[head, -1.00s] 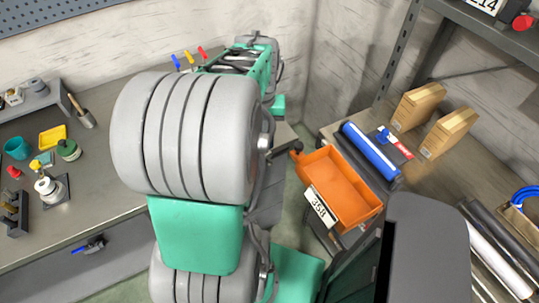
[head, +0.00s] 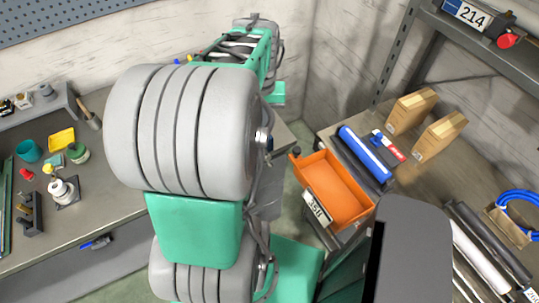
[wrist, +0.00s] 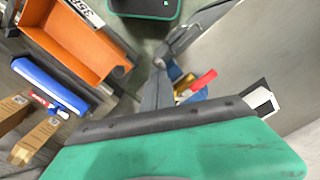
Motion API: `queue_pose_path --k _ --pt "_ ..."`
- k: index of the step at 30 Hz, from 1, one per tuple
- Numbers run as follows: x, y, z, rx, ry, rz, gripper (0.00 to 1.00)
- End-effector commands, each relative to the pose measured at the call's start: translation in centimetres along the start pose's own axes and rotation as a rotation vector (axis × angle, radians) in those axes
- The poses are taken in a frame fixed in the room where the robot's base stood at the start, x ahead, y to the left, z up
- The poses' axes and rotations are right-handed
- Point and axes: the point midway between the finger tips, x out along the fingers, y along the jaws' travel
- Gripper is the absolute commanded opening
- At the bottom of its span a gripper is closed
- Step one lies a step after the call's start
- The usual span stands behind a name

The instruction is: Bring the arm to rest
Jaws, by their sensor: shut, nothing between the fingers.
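My green and grey arm (head: 180,130) fills the middle of the head view, folded up in front of the bench. It hides most of my gripper there. In the wrist view my gripper (wrist: 160,64) shows as dark fingers held together beyond the green wrist cover. The fingers are shut and hold nothing. They point toward the floor gap between the orange bin (wrist: 82,38) and a pale grey surface on the right.
The left workbench (head: 105,190) holds a teal cup (head: 28,151), a yellow tray (head: 61,138) and small tools. On the right, the orange bin (head: 338,192) sits beside a blue roll (head: 364,153). Two cardboard boxes (head: 412,110) stand behind, beneath a metal shelf (head: 480,45).

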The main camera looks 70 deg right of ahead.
Motion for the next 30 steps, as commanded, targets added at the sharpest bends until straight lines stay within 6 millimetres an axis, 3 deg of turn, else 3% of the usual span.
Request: queue_pose_path --k 14,17,20,24,27,30 --pt "-0.6 -0.7 0.0 -0.018 0.007 0.000 0.00" --pt "-1.2 -4.5 0.3 -0.115 0.037 0.001 0.00" --pt "-2.2 -11.2 2.1 -0.299 0.097 -0.007 0.00" --pt "-3.4 -20.8 7.8 -0.597 0.189 -0.047 0.00" --pt "-4.0 -26.0 13.3 -0.807 0.250 -0.097 0.00" --pt "-4.4 -29.4 19.2 -0.999 0.299 -0.157 0.00"
